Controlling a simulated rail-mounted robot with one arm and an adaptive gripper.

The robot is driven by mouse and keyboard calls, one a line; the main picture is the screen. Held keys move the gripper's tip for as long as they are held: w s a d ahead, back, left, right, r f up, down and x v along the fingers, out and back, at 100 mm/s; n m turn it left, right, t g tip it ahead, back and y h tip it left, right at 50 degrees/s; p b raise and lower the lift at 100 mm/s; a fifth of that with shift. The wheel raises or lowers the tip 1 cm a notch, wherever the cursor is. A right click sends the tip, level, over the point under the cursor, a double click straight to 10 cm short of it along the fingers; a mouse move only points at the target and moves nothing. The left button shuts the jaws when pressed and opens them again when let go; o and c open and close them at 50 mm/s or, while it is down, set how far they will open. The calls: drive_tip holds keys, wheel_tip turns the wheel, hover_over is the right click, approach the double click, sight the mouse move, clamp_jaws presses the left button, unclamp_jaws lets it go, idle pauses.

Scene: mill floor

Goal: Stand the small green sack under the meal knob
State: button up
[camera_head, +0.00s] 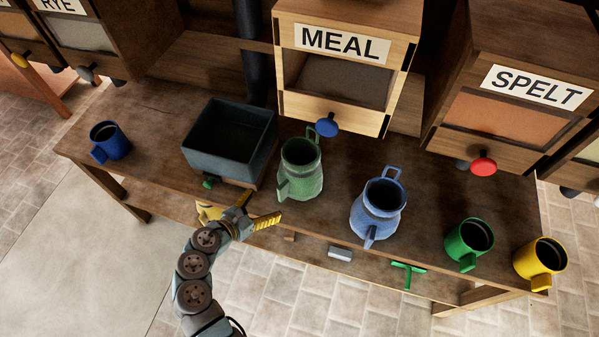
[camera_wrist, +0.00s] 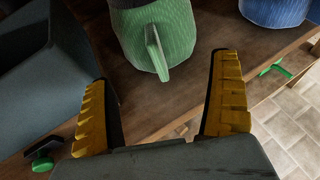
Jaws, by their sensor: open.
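A green, ribbed, open-topped sack-like vessel (camera_head: 301,180), with a loop at its back and a tab at its front, stands upright on the wooden bench. The blue meal knob (camera_head: 327,125) is on the front of the MEAL bin (camera_head: 343,68), behind and slightly right of the green vessel. My gripper (camera_head: 256,209) is open and empty, in front and left of the green vessel. In the wrist view the vessel's lower part (camera_wrist: 178,30) and tab lie just ahead, between the spread yellow fingers, apparently untouched. Its top is cut off there.
A dark open box (camera_head: 228,165) with a green knob stands close left of my gripper. A blue vessel (camera_head: 379,210) stands right. Blue (camera_head: 111,143), green (camera_head: 468,244) and yellow (camera_head: 540,262) mugs stand farther out. The bench's front edge is close to my gripper.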

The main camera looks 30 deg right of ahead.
sight(287, 187)
drive_tip(key=x, duration=0.6)
drive_tip(key=shift+w+d, duration=0.1)
drive_tip(key=shift+d, duration=0.15)
drive_tip(key=shift+w+d+f, duration=0.8)
drive_tip(key=shift+d+f, duration=0.2)
drive_tip(key=shift+d, duration=0.15)
drive_tip(key=shift+x, duration=1.2)
drive_tip(key=shift+c, duration=0.2)
clamp_jaws()
